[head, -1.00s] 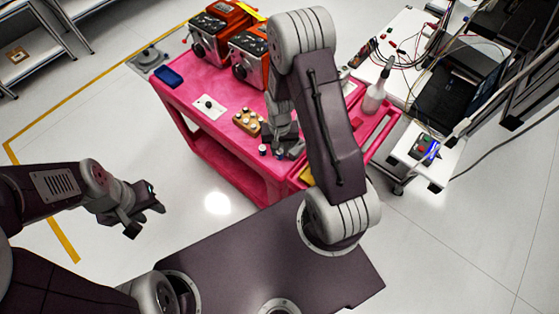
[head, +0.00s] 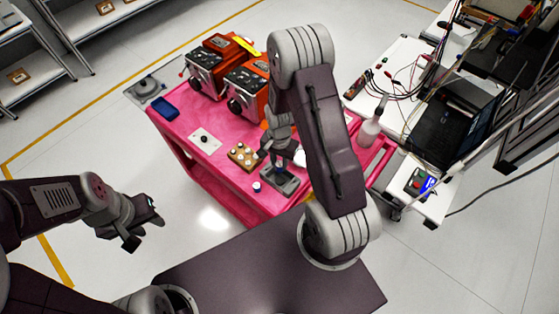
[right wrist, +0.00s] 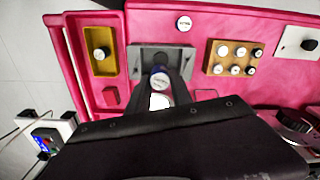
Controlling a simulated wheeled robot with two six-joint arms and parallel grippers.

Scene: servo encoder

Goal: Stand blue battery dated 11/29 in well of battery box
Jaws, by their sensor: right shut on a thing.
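The battery box (head: 284,183) is a grey block on the pink cart top; the right wrist view shows it too (right wrist: 182,60). My right gripper (right wrist: 161,88) is shut on a blue battery (right wrist: 159,80) with a white, printed face. It holds the battery at the middle of the box, over or at the well. The fingers hide the well, so I cannot tell how deep the battery sits. The date is too small to read. In the head view my right gripper (head: 281,162) is above the box. My left gripper (head: 143,222) hangs empty over the floor, fingers apart.
Another blue battery with a white top (head: 256,187) stands beside the box. A wooden holder (head: 242,154) carries several batteries. A yellow tray (right wrist: 104,65) lies on the box's other side. A spray bottle (head: 370,132) and orange machines (head: 246,88) stand on the cart.

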